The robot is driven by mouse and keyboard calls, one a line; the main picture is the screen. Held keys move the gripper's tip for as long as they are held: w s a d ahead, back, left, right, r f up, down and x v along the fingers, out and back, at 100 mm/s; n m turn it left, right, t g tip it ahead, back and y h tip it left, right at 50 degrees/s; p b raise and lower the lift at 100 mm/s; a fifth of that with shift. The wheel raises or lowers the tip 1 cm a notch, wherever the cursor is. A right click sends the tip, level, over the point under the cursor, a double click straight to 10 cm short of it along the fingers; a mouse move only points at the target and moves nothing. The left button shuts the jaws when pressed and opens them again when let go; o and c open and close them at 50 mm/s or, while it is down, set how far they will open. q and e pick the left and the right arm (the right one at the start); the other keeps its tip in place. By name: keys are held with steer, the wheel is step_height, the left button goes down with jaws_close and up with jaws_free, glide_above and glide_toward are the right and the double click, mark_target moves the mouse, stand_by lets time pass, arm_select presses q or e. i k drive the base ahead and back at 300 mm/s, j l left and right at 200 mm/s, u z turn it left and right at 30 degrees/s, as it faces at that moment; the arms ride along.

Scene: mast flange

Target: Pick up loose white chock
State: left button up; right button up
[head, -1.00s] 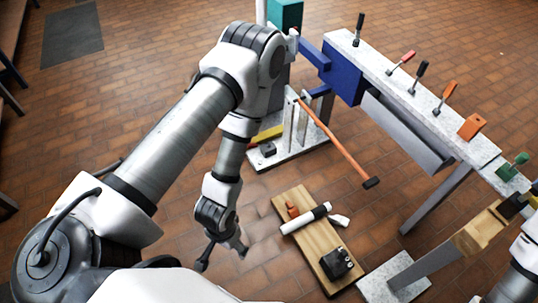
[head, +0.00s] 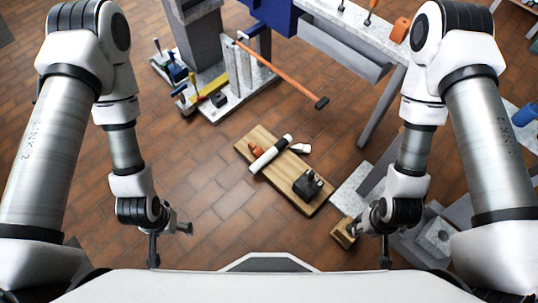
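A wooden board (head: 312,207) lies on the brick floor in the middle of the head view. A small white wedge-like piece (head: 300,148), which looks like the white chock, lies at its far right edge, apart from the white cylinder (head: 270,154). A small orange piece (head: 256,147) lies on the cylinder's other side. My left gripper (head: 171,241) is open and empty, low to the left of the board. My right gripper (head: 367,242) appears open, right of the board's near end; its fingers partly overlap a wooden block behind. Neither gripper touches the white piece.
A black clamp-like block (head: 308,184) sits on the board's near half. A pale stand with upright plates (head: 222,98) is at the back left. The floor left of the board is clear.

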mark_target(299, 148)
steer(key=i+j+z, duration=0.2)
steer(key=i+z, duration=0.2)
steer(key=i+j+z, duration=0.45)
steer(key=i+z, duration=0.1)
steer(key=z, duration=1.15)
